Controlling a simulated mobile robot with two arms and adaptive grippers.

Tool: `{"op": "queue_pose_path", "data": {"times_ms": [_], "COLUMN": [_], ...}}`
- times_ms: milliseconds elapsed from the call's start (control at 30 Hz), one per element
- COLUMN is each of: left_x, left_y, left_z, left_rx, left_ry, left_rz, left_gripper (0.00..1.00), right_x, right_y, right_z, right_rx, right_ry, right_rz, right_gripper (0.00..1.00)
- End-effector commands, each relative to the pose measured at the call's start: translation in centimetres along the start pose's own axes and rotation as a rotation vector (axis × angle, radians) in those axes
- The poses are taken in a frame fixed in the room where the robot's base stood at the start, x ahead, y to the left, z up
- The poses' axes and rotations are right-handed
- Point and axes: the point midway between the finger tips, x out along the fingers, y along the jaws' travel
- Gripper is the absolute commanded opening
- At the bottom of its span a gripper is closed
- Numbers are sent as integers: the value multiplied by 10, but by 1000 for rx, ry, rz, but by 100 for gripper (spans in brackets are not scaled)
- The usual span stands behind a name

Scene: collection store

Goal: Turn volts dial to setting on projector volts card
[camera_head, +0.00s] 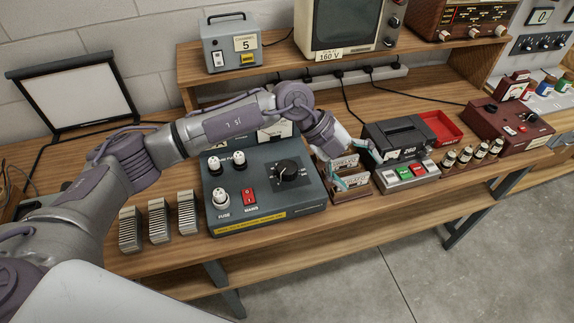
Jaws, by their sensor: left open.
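The volts dial (288,170) appears to be the black knob on the sloped top of a blue-grey unit (262,206) on the bench. Its scale markings are too small to read. I cannot tell which card is the projector volts card; a label reading 160 V (329,54) is on the screen set, and a card reading 5 (246,43) is on a grey case. My left gripper (354,167) is open, right of the dial and apart from it, over small wooden card holders (350,193). My left arm crosses behind the dial and hides the unit's back part. My right gripper is not in view.
The unit also has white fuse knobs (220,198) and a red mains switch (249,196). Grey slide stacks (158,221) stand to its left.

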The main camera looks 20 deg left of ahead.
Motion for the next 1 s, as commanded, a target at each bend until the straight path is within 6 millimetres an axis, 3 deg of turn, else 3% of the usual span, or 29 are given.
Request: {"op": "queue_pose_path", "data": {"times_ms": [33, 133, 233, 367, 567, 1000], "left_x": [-24, -72, -114, -139, -127, -60], "left_y": [16, 47, 66, 76, 88, 138], "left_z": [30, 74, 99, 111, 119, 153], "left_rx": [-24, -109, -188, -241, -248, -246], "left_ry": [-106, -292, -428, -507, -511, -508], "left_rz": [132, 351, 483, 554, 564, 560], "left_gripper": [85, 85, 85, 85, 85, 85], "right_x": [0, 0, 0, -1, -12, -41], "right_y": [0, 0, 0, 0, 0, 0], "right_z": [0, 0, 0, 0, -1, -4], "right_rx": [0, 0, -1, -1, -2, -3], "right_ry": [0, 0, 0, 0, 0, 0], "right_rz": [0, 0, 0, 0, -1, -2], "right_gripper": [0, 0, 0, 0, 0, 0]}}
